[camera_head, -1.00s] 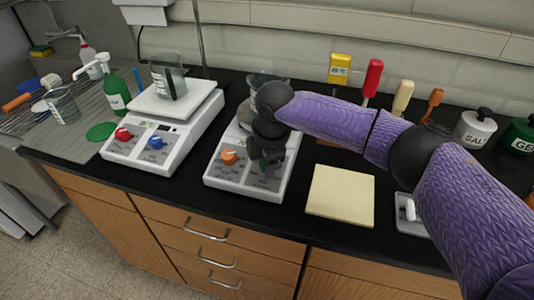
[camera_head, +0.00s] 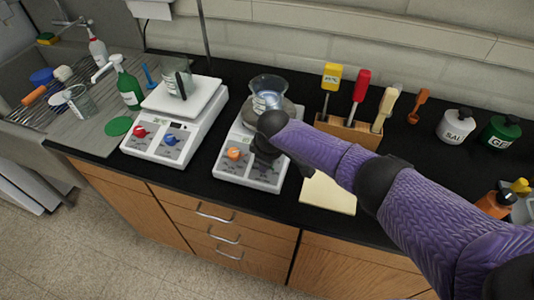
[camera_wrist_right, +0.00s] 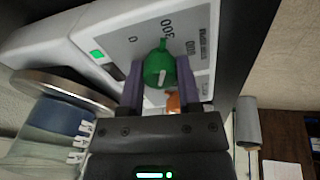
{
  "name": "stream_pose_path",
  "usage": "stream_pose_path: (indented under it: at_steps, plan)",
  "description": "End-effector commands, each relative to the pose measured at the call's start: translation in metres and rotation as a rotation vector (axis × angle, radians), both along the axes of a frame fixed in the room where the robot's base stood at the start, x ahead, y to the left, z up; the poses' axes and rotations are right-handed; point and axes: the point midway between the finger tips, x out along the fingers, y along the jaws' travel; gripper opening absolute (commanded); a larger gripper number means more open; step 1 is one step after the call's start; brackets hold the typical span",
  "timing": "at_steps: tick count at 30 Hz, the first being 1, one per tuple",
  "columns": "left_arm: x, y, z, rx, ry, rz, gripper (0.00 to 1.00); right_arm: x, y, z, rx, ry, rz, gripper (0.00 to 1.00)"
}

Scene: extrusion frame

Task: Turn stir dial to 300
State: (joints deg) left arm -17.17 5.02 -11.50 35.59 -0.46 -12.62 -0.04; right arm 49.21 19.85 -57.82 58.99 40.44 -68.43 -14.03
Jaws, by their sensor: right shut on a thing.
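The green dial (camera_wrist_right: 158,71) is on the front panel of the right-hand hot plate (camera_head: 242,172). In the right wrist view its narrow tip points up at the printed 300, with 0 to the left of it. My right gripper (camera_wrist_right: 160,85) is shut on the green dial, one finger on each side. In the head view the same gripper (camera_head: 266,148) covers the dial. An orange dial (camera_head: 235,154) sits to its left, partly hidden behind the gripper in the wrist view. My left gripper is not in view.
A beaker (camera_head: 267,95) of liquid stands on the right hot plate's top. A second plate (camera_head: 165,147) with red and blue dials stands to the left. A cream pad (camera_head: 328,196) lies under my right arm. A wooden rack (camera_head: 347,133) of tools stands behind.

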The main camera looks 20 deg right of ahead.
Motion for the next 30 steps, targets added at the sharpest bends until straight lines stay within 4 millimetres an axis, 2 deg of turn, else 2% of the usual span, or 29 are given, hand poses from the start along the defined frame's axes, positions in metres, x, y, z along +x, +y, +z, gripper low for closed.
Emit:
stream_pose_path:
  at_steps: [7, 23, 24, 28, 30]
  plan:
    - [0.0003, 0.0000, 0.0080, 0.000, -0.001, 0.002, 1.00, 0.0000, 0.0006, 0.0008, 0.014, -0.009, -0.072, 0.00]
    - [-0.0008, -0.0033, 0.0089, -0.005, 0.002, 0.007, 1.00, 0.0004, 0.0003, 0.0002, 0.017, -0.013, -0.092, 0.00]
    - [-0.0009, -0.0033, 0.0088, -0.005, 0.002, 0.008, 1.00, 0.0004, 0.0004, 0.0002, 0.017, -0.013, -0.092, 0.47]
    - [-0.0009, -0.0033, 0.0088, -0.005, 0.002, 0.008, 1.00, 0.0004, 0.0003, 0.0002, 0.017, -0.013, -0.092, 0.74]
    - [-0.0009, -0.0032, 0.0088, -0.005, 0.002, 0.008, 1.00, 0.0004, 0.0003, 0.0002, 0.017, -0.012, -0.092, 0.78]
